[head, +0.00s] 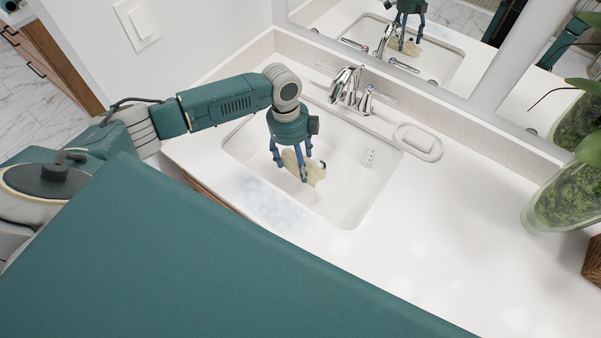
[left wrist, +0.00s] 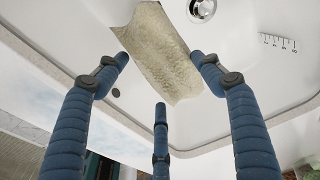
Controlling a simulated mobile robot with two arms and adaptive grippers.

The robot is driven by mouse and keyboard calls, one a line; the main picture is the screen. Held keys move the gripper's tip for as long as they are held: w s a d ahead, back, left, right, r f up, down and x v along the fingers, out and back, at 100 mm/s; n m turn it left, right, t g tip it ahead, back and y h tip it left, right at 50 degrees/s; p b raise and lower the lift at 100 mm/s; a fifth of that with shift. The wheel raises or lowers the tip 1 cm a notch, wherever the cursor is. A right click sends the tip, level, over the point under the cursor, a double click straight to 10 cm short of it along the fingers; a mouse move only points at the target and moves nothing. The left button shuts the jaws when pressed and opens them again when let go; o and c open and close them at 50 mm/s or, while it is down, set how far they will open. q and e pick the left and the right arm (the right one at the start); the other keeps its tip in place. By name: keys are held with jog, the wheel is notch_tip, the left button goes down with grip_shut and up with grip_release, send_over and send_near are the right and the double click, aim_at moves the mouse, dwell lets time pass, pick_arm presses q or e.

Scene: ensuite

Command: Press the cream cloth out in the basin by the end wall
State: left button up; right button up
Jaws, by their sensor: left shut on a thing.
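The cream cloth (head: 317,170) is in the white basin (head: 345,190), set in the counter by the wall. My left gripper (head: 296,170) reaches down into the basin with its blue fingers shut on the cloth. In the left wrist view the cloth (left wrist: 158,50) hangs as a bent, textured sheet between the fingertips (left wrist: 162,72) of my left gripper. Whether the cloth touches the basin floor is hard to tell. My right gripper is not in view.
A chrome faucet (head: 350,92) stands behind the basin. A soap dish with soap (head: 418,141) is to its right. A glass planter (head: 562,195) stands at the far right. A bluish wet-looking patch (head: 270,203) lies on the front counter. The counter right of the basin is mostly clear.

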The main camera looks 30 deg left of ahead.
aim_at(297, 164)
pick_arm(q)
notch_tip(297, 164, up, 8)
jog(key=p, duration=0.5)
jog(key=shift+p, duration=0.4)
jog(key=shift+w+d+r+n+b, duration=0.25)
jog(key=shift+d+r+n+b, duration=0.15)
jog(key=shift+n+b, duration=0.15)
jog(key=s+d+r+n+t+y+b, duration=0.1)
jog(key=s+d+r+n+b, duration=0.1)
jog(key=r+n+b, duration=0.3)
jog(key=s+d+r+n+t+b, duration=0.1)
jog(key=r+n+b, duration=0.4)
jog(key=n, duration=0.9)
jog(key=s+d+b, duration=0.1)
jog(key=d+b, duration=0.1)
jog(key=b, duration=0.1)
jog(key=shift+s+d+r+y, duration=0.25)
jog(key=shift+s+r+y, duration=0.05)
jog(key=shift+r+y, duration=0.1)
